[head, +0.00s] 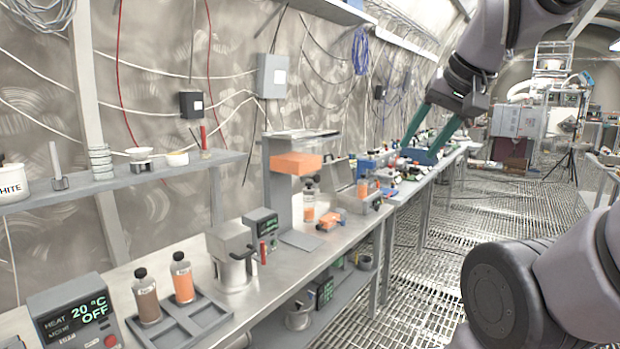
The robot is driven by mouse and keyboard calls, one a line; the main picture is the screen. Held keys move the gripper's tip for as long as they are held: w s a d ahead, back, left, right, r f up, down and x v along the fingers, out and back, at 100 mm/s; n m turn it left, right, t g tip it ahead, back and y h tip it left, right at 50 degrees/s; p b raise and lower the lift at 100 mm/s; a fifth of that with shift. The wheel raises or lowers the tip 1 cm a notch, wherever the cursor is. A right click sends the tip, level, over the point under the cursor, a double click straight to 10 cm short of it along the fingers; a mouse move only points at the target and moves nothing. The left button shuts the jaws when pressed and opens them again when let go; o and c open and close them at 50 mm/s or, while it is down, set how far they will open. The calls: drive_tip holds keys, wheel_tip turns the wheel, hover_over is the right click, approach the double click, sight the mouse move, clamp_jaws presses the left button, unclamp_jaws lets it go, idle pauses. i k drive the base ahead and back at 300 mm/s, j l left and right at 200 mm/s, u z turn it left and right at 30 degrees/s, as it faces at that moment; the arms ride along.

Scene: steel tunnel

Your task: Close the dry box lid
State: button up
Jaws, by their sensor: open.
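My gripper (420,150) is at the upper right of the head view, with its two teal fingers pointing down and to the left. A small grey box (355,204) stands on the bench near the middle. A grey panel (341,174), which looks like its raised lid, stands tilted up at its back. I cannot tell for certain that this is the dry box. My fingertips appear to the right of it and farther along the bench, over a cluster of small items. Whether they touch anything cannot be told.
The long steel bench (285,262) runs along the left wall. A stand with an orange block (297,164), bottles in a grey tray (205,318), a metal pot (232,262) and a heater display (75,318) stand on it. The grated floor (440,250) to the right is largely open.

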sight(336, 174)
drive_tip(key=i+l+u, duration=0.15)
drive_tip(key=u, duration=0.2)
drive_tip(key=i+l+u, duration=0.4)
drive_tip(key=l, duration=0.25)
drive_tip(key=i+l, duration=0.2)
drive_tip(key=l, duration=0.15)
drive_tip(key=i+l+u, duration=0.15)
drive_tip(key=l, duration=0.15)
drive_tip(key=i+l+u, duration=0.1)
drive_tip(key=l, duration=0.3)
drive_tip(key=i+l, duration=0.2)
drive_tip(key=l, duration=0.15)
drive_tip(key=i+l, duration=0.15)
drive_tip(key=l, duration=0.25)
drive_tip(key=i+l, duration=0.15)
drive_tip(key=l, duration=0.25)
drive_tip(key=i+l, duration=0.15)
drive_tip(key=l, duration=0.2)
drive_tip(key=i+l+u, duration=0.1)
drive_tip(key=l, duration=0.3)
drive_tip(key=i+l, duration=0.2)
drive_tip(key=l, duration=0.2)
drive_tip(key=l+u, duration=0.1)
drive_tip(key=l, duration=0.1)
drive_tip(key=i+u, duration=0.05)
